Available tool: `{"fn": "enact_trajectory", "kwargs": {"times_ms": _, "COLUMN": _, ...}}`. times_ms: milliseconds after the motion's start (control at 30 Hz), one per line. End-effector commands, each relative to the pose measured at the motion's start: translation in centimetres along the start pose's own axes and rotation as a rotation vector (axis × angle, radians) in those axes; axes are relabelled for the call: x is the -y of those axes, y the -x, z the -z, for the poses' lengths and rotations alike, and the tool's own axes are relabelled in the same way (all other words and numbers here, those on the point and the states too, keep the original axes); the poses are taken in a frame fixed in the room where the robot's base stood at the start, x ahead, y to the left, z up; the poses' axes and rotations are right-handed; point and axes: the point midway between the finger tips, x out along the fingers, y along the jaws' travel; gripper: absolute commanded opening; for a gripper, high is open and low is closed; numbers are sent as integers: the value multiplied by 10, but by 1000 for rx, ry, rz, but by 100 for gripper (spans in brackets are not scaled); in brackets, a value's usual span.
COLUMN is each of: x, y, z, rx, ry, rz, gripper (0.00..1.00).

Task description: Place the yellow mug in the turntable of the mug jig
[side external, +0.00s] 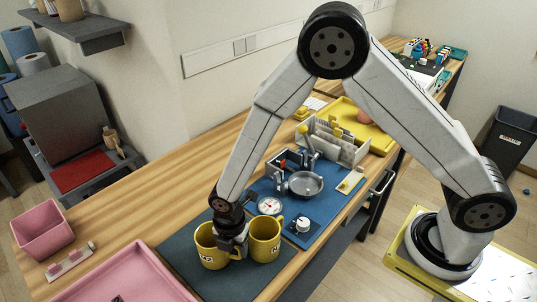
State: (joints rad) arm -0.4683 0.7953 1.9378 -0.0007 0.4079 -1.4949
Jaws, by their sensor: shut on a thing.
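Two yellow mugs stand close together on the dark mat (178,256) at the front of the bench. The left yellow mug (209,251) has a dark-and-white label; the right yellow mug (264,243) has one too. My gripper (235,250) points down between them and is shut at the right side of the left mug, partly covering it. Whether it holds the rim or handle is hidden. The mug appears upright, at mat level. A grey round dish (305,185), perhaps the jig's turntable, sits on the blue board (260,188) behind.
A dial gauge (270,206) and a white knob (303,225) are on the blue board, close behind the mugs. A grey rack (340,145) and yellow tray (380,130) stand farther back. A pink tray (120,275) and pink bin (44,232) are at left.

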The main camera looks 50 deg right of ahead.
Motion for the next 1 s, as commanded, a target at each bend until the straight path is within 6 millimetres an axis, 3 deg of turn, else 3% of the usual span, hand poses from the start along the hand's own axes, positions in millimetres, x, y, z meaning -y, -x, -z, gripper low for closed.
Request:
{"fn": "enact_trajectory", "kwargs": {"times_ms": 300, "x": -1, "y": 28, "z": 0, "rx": -1, "ry": 0, "rz": -4, "gripper": 0}}
{"fn": "enact_trajectory", "kwargs": {"times_ms": 867, "x": 52, "y": 89, "z": 2, "rx": -1, "ry": 1, "rz": -4, "gripper": 0}}
{"fn": "enact_trajectory", "kwargs": {"times_ms": 1000, "x": 75, "y": 98, "z": 2, "rx": 0, "ry": 0, "rz": -3, "gripper": 0}}
